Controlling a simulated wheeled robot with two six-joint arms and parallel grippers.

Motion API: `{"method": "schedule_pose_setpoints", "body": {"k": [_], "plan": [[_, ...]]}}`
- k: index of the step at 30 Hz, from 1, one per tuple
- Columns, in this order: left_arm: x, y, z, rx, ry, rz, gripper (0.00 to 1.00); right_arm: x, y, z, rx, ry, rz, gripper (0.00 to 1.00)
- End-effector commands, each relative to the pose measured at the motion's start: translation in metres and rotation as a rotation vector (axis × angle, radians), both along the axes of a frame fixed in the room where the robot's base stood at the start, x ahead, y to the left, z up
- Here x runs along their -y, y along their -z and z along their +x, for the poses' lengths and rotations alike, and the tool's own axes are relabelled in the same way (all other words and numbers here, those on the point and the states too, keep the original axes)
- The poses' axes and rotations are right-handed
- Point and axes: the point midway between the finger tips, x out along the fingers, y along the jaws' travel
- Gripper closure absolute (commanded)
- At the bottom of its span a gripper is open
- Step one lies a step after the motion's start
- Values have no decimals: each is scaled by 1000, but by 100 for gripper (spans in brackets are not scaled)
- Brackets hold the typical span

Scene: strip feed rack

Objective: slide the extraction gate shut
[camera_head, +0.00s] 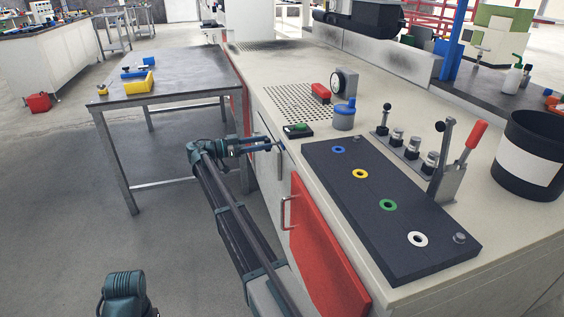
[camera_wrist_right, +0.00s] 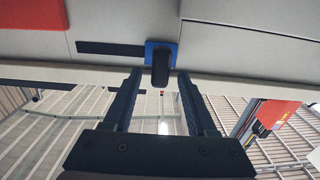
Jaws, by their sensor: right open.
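The extraction gate appears to be the small slider in the right wrist view, with a black knob (camera_wrist_right: 160,68) on a blue plate (camera_wrist_right: 149,48). A dark horizontal slot (camera_wrist_right: 108,48) runs left from the plate along the pale cabinet front. My right gripper (camera_wrist_right: 160,82) is open, with one finger on each side of the knob and a gap to both. In the head view my right gripper (camera_head: 278,145) is at the bench's front face, below its top edge; it largely hides the slider there. My left gripper does not show.
A red door (camera_head: 325,250) with a metal handle is below the bench top. A small box with a green button (camera_head: 298,130) and a dark plate with coloured rings (camera_head: 395,225) sit on top.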

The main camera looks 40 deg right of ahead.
Motion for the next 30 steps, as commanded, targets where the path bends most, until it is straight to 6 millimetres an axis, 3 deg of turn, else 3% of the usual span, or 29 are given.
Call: {"method": "schedule_pose_setpoints", "body": {"k": [12,27,30], "plan": [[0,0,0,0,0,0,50,-35,0,12,0,-1,0,43],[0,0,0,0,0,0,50,-37,0,11,-1,0,0,43],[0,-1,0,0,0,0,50,-44,5,3,-28,-14,40,43]]}}
